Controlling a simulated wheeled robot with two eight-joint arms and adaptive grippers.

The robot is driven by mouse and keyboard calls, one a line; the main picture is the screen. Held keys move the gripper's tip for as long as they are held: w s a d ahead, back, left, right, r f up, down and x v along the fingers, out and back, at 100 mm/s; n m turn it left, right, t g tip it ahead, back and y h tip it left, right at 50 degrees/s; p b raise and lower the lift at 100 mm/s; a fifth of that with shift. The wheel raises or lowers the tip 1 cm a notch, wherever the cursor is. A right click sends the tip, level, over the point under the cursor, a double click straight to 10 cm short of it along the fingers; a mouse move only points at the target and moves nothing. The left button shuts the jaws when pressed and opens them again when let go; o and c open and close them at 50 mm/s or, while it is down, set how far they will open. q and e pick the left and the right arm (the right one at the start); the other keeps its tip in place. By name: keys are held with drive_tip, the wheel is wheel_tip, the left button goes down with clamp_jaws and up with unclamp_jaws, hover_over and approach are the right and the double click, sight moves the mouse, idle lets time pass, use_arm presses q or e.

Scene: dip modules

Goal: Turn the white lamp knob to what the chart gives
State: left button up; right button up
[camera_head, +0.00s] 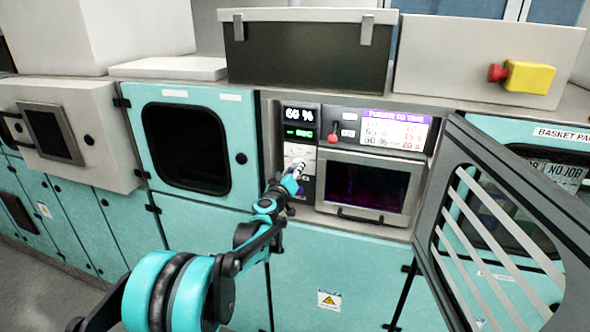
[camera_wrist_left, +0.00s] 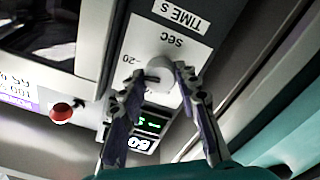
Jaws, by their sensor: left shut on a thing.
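The white knob (camera_wrist_left: 159,71) sits on a pale dial plate marked "TIME s" and "sec", which appears upside down in the left wrist view. A "20" mark shows beside the knob. My left gripper (camera_wrist_left: 156,84) is shut on the knob, a finger on each side; in the head view the gripper (camera_head: 296,172) covers most of the knob. The "POWER TO TIME" chart (camera_head: 395,131) is on a screen right of the dial; its rows are too small to read surely. The power display (camera_head: 298,114) reads 60-something %. A small green display (camera_head: 299,132) is below it. My right gripper is out of view.
A red knob (camera_head: 334,138) stands between the displays and chart, near the dial. A dark-windowed drawer or door (camera_head: 366,190) with a handle is below the chart. A slatted grey door (camera_head: 490,225) stands open at right. A red-and-yellow button box (camera_head: 525,76) is at upper right.

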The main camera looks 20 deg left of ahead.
use_arm(q)
drive_tip(key=shift+f, duration=0.1)
idle(0.3)
drive_tip(key=o, duration=1.1)
drive_tip(key=shift+o, duration=0.2)
drive_tip(key=s, duration=1.2)
drive_tip(key=shift+a, duration=0.2)
